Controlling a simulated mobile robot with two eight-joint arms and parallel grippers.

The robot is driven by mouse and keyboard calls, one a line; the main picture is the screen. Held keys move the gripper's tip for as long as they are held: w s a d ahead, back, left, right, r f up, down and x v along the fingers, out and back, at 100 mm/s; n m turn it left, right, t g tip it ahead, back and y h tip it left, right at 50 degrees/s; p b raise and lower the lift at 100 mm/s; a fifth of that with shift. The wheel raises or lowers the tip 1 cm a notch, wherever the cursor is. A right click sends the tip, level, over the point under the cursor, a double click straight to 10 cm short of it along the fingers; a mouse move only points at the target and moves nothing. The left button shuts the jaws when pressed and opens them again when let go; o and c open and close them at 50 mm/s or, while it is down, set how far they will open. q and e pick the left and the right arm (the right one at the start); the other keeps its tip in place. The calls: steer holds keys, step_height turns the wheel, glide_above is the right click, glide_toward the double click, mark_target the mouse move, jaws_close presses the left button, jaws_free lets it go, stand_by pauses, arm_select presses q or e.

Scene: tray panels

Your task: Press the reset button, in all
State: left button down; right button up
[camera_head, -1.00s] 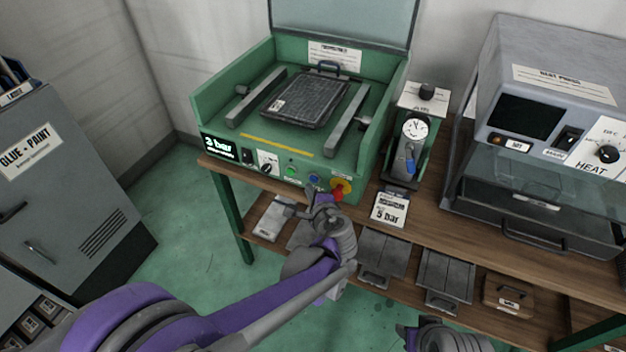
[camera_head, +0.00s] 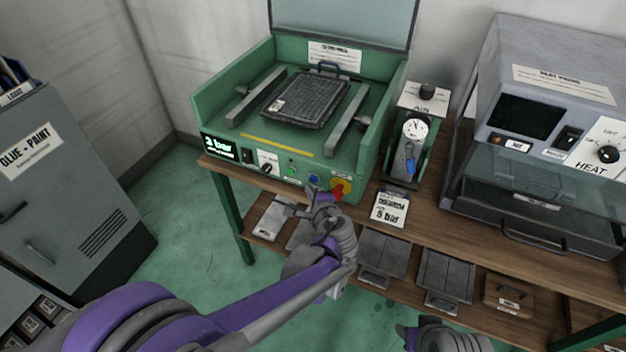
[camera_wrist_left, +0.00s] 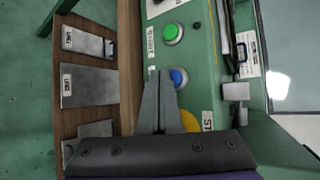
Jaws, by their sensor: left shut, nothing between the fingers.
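The green press (camera_head: 270,145) stands on the wooden bench with its lid up. On its front panel are a green button (camera_head: 291,170), a blue button (camera_head: 314,179) and a red stop knob (camera_head: 338,194) on a yellow disc. No readable label marks the reset button. My left gripper (camera_head: 311,189) is shut and empty just in front of the blue button. In the left wrist view, the fingertips (camera_wrist_left: 159,73) are right beside the blue button (camera_wrist_left: 179,78); I cannot tell if they touch. The green button (camera_wrist_left: 172,33) is clear of them. Only part of my right arm shows, at the bottom edge.
A display (camera_head: 219,147) on the press reads 3 bar. A card (camera_head: 389,208) on the bench reads 5 bar. An air regulator (camera_head: 410,140) and a grey heat press (camera_head: 540,130) stand to the right. Dark plates lie on the lower shelf.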

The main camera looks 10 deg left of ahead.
arm_select(q)
steer(key=shift+w+d, duration=0.1)
steer(key=shift+w, duration=0.25)
steer(key=shift+w+d, duration=0.15)
steer(key=shift+w, duration=0.3)
stand_by(0.7)
steer(key=shift+s, duration=0.1)
steer(key=shift+s+a, duration=0.3)
steer(key=shift+s, duration=0.5)
steer(key=s, duration=0.1)
steer(key=s+a, duration=0.1)
steer(key=s, duration=0.2)
steer(key=shift+s+a, duration=0.25)
steer(key=shift+s, duration=0.15)
stand_by(0.7)
